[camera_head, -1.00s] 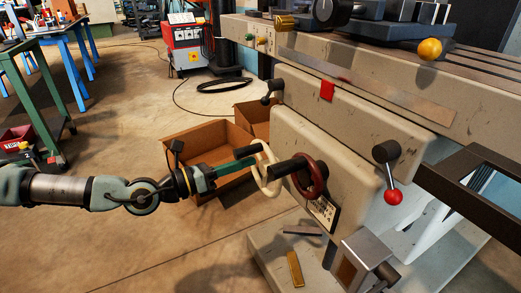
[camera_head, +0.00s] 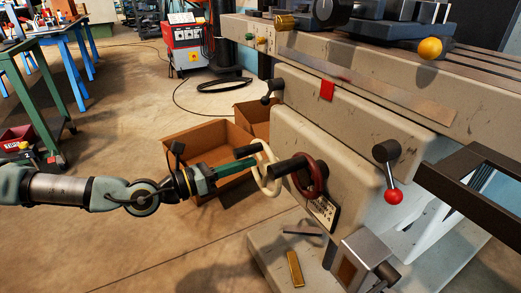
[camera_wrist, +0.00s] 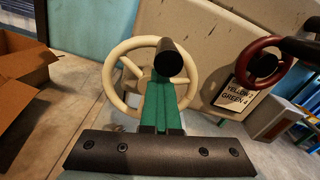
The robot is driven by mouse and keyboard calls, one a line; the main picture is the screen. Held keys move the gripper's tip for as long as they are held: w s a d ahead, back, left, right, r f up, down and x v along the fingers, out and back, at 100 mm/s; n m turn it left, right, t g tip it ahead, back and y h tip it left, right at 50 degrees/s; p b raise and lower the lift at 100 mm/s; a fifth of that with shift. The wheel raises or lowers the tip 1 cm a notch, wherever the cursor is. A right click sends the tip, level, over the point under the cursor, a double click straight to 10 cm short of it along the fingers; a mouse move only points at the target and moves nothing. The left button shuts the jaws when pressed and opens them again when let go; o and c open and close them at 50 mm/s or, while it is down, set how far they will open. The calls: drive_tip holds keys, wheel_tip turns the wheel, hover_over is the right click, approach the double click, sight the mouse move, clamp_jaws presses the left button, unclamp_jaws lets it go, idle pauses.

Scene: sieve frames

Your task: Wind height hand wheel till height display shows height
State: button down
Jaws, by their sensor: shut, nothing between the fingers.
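A cream hand wheel (camera_head: 276,177) with a black handle (camera_head: 246,151) sticks out from the left end of the machine. The wheel (camera_wrist: 113,72) and handle (camera_wrist: 169,59) also show in the wrist view, the handle at the wheel's upper right. My gripper (camera_head: 252,164) has green fingers and is shut and empty. Its tips (camera_wrist: 160,78) are just below the handle, in front of the wheel; I cannot tell whether they touch it. A dark red hand wheel (camera_head: 320,178) with a black handle is to the right. No readable height display shows.
A label plate (camera_wrist: 240,92) beside the red wheel reads "YELLOW 2", "GREEN 4", partly hidden. A red-knobbed lever (camera_head: 393,196) and a dark frame (camera_head: 436,181) are at the right. Cardboard boxes (camera_head: 196,139) stand behind my gripper. The floor at lower left is clear.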

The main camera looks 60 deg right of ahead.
drive_tip(key=m, duration=0.2)
drive_tip(key=s+m, duration=0.1)
drive_tip(key=shift+a+f+m, duration=0.15)
drive_tip(key=shift+a+m, duration=0.15)
drive_tip(key=shift+a, duration=0.05)
drive_tip(key=m, duration=0.3)
drive_tip(key=s+f+m+b, duration=0.1)
drive_tip(key=shift+a+m, duration=0.4)
drive_tip(key=c, duration=0.7)
unclamp_jaws()
drive_tip(key=shift+b+v, duration=1.15)
drive_tip(key=shift+v, duration=2.35)
